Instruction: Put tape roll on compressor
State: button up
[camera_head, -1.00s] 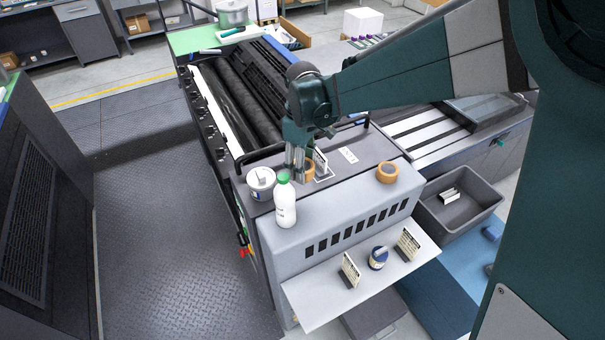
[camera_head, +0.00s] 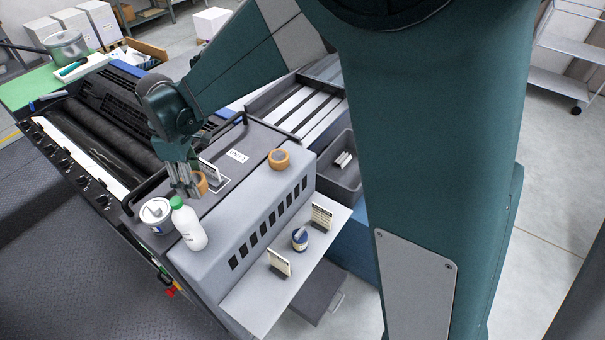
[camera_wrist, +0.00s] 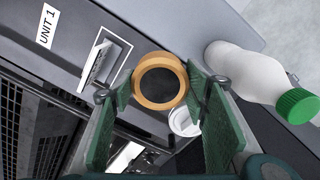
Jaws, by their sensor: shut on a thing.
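One tan tape roll (camera_head: 202,184) is between the fingers of my gripper (camera_head: 187,186), over the top of the grey machine unit. In the wrist view the roll (camera_wrist: 160,60) shows as a ring with a dark hole, and the two green finger pads of my gripper (camera_wrist: 161,90) close on its sides. Whether it touches the surface below is unclear. A second tan tape roll (camera_head: 279,159) lies flat at the right of the unit's top. I cannot identify a compressor for certain; a grey box with a handle (camera_head: 312,292) stands low beside the unit, partly hidden by the shelf.
A white bottle with a green cap (camera_head: 189,225) and a white tub (camera_head: 156,214) stand close to my gripper. A small sign (camera_head: 209,172) stands just behind it. The front shelf (camera_head: 255,302) holds two signs and a blue jar (camera_head: 300,239). A grey bin (camera_head: 338,178) is to the right.

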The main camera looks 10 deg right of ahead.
jog(key=shift+r, duration=0.8)
notch_tip(320, 180, up, 4)
jog(key=shift+f, duration=0.25)
jog(key=w+d+m+b, duration=0.3)
jog(key=w+d, duration=0.5)
jog(key=d, duration=0.4)
jog(key=w+d+m+b, duration=0.25)
jog(key=w+d, duration=0.45)
jog(key=d, duration=0.5)
jog(key=w+d+m+b, duration=0.35)
jog(key=w+d, duration=0.45)
jog(key=d, duration=0.3)
jog(key=d+m+b, duration=0.7)
jog(key=d+b, duration=0.2)
jog(key=d, duration=3.6)
notch_tip(320, 180, down, 45)
jog(key=shift+s, duration=0.15)
jog(key=shift+a+f, duration=0.1)
jog(key=shift+f, duration=0.05)
